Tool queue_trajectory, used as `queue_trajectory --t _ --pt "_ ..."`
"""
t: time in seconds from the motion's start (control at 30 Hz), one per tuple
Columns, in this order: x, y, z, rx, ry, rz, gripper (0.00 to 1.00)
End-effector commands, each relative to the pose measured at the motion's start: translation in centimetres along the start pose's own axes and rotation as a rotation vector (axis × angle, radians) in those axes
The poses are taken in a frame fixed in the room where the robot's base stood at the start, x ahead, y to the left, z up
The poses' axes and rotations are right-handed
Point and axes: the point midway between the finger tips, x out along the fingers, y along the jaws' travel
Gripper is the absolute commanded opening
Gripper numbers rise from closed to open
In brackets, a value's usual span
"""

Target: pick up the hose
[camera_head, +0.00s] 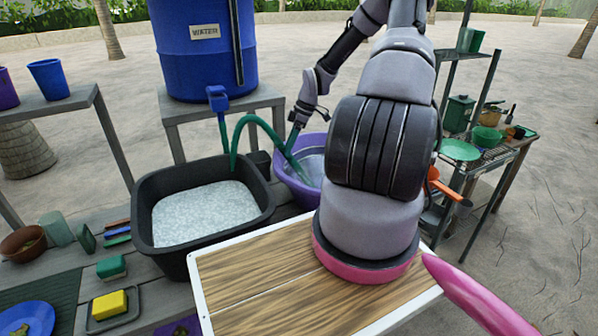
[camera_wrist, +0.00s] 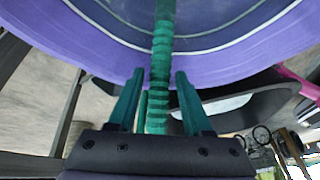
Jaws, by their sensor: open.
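The green hose (camera_head: 258,119) arcs from a blue tap (camera_head: 217,98) on the blue water barrel down into the purple tub (camera_head: 313,140). My gripper (camera_head: 292,139) is at the hose's right-hand part, just over the tub. In the wrist view, the ribbed hose (camera_wrist: 161,50) runs between the two teal fingers of my gripper (camera_wrist: 160,76). The fingers are apart, with a gap visible beside the hose. The purple tub (camera_wrist: 90,48) fills the upper part of that view. The hose's end is hard to make out in the head view.
A black basin (camera_head: 262,168) with pale contents stands left of the tub; its dark side shows in the wrist view (camera_wrist: 245,108). The blue barrel (camera_head: 205,60) stands behind on a grey stand. A shelf with pots (camera_head: 460,150) is at the right.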

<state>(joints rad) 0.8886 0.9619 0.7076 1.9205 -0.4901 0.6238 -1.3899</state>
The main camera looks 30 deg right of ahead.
Motion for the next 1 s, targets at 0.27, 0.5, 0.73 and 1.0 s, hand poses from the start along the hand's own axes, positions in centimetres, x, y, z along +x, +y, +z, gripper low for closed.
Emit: queue_trajectory --t 0.27,0.5,0.73,1.0 --pt "0.3 0.0 0.0 0.001 0.000 0.000 0.46" --pt "0.3 0.0 0.0 0.001 0.000 0.001 0.00" --pt "0.1 0.0 -0.1 0.000 0.000 0.002 0.00" --pt "-2.5 -0.3 -1.1 0.000 -0.002 0.004 0.00"
